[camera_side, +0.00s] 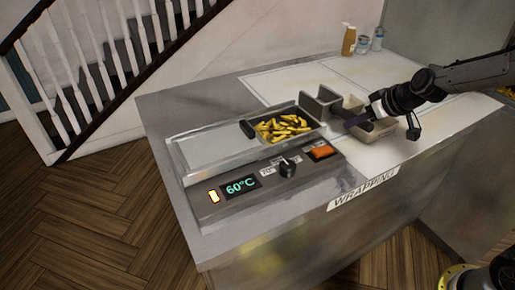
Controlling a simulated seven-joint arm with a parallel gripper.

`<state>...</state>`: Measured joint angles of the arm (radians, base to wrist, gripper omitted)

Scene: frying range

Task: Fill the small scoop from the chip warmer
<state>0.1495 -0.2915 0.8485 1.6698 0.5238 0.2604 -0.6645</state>
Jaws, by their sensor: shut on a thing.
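The chip warmer (205,155) is a long metal unit on the counter, with a lit panel reading 60°C. Yellow chips (281,128) lie in the right part of its well. My gripper (372,113) is to the right of the warmer, above pale containers, and is shut on the small scoop. A grey metal box shape (318,104) at the warmer's right end looks like the scoop. Dark fingers or a handle show between it and my wrist, and the exact grip is hard to make out. I see no chips in the scoop from here.
A pale open container (372,133) stands just under my gripper, with another pale one behind it. Bottles and jars (349,41) stand at the counter's back edge. A "WRAPPING" label (363,190) marks the front edge. The white counter surface at the back is clear.

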